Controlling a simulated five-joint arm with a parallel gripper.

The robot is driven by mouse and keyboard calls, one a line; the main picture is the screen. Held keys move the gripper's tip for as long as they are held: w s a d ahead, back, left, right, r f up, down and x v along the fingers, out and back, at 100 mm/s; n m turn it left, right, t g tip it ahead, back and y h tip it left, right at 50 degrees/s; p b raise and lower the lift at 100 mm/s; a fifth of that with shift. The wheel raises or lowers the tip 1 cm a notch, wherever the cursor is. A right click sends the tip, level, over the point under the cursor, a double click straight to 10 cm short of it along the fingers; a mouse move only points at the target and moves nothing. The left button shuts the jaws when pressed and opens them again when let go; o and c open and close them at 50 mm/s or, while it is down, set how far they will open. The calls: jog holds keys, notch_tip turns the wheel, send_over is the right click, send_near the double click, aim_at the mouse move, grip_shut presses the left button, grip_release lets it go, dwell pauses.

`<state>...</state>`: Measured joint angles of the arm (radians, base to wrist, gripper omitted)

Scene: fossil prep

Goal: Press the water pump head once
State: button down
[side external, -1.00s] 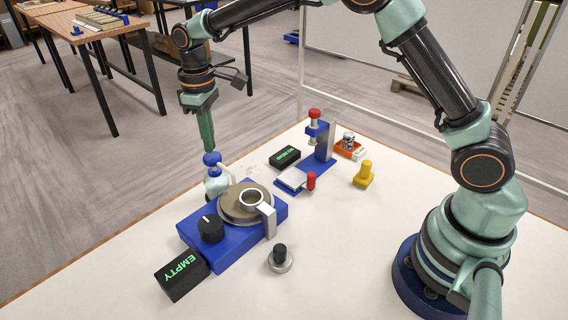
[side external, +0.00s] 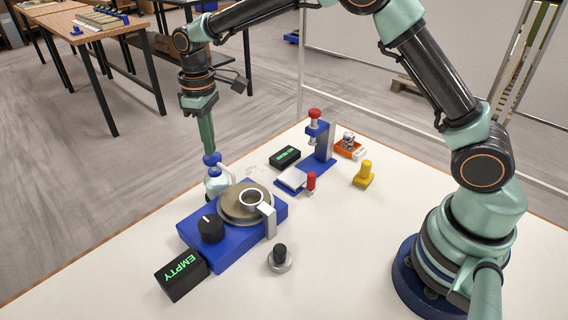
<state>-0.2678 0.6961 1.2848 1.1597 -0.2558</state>
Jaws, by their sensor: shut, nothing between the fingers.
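The water pump bottle (side external: 216,186) is pale and translucent and stands behind the blue machine at the left of the table. Its blue pump head (side external: 211,159) is on top, with a pale spout to the right. My gripper (side external: 208,150) points straight down and is shut and empty, its tips at the top of the pump head and seemingly touching it. The fingertips cover part of the head's top. The lower part of the bottle is hidden behind the blue machine.
The blue machine (side external: 230,248) carries a round disc, a metal ring and a black knob (side external: 210,228). An "EMPTY" display (side external: 182,275) stands at its front left. A black-knobbed metal piece (side external: 280,260), a blue press stand (side external: 318,172), a yellow piece (side external: 363,174) and an orange tray (side external: 347,152) stand to the right.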

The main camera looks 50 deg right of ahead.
jog(key=shift+f, duration=1)
jog(key=shift+r, duration=3.5)
jog(key=shift+r, duration=0.1)
